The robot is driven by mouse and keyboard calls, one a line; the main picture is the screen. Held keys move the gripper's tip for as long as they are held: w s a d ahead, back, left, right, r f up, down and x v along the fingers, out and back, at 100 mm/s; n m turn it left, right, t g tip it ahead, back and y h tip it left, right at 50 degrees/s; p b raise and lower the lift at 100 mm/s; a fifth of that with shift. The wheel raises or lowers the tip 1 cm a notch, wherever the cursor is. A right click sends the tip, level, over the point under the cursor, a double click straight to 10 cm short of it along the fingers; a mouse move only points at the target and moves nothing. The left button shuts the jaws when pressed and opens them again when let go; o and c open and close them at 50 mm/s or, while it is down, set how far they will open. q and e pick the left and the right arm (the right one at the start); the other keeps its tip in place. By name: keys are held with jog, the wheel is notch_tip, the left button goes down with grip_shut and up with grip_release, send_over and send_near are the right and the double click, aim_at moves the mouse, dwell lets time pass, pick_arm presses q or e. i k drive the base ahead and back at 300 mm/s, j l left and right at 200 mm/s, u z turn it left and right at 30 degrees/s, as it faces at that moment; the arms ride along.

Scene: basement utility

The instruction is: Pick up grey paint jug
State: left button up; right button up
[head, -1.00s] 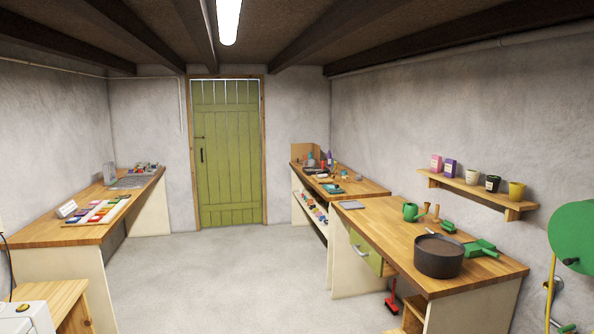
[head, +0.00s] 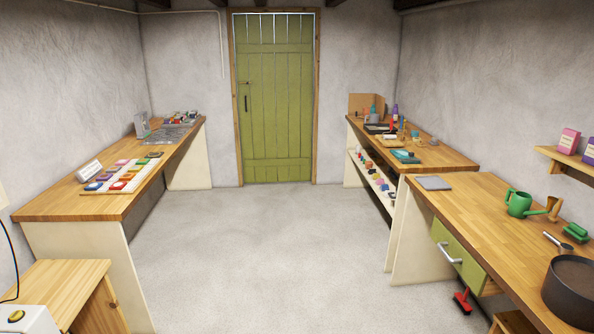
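I cannot make out a grey paint jug for certain. A grey upright object (head: 142,125) stands at the far end of the left bench (head: 60,207), beside a grey mesh tray (head: 168,136); it is too small to tell what it is. Several small bottles and tools stand on the far right bench (head: 455,158), among them a purple bottle (head: 395,115); none there is clearly a grey jug. Neither of my grippers is in view.
The grey floor (head: 260,255) is clear between the benches up to the green door (head: 275,110). The near right bench (head: 470,195) holds a green watering can (head: 518,204) and a dark round pot (head: 573,290). A low wooden stand (head: 65,280) is at the near left.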

aim_at(374, 118)
jog(key=i, duration=2.7)
jog(key=i+z, duration=0.1)
jog(key=i, duration=0.45)
jog(key=i+z, duration=0.1)
jog(key=i, duration=0.45)
jog(key=i+z, duration=0.15)
jog(key=i, duration=0.35)
jog(key=i+j+z, duration=0.1)
jog(key=i, duration=0.45)
jog(key=i+j+z, duration=0.1)
jog(key=i+j, duration=0.15)
jog(key=i, duration=0.3)
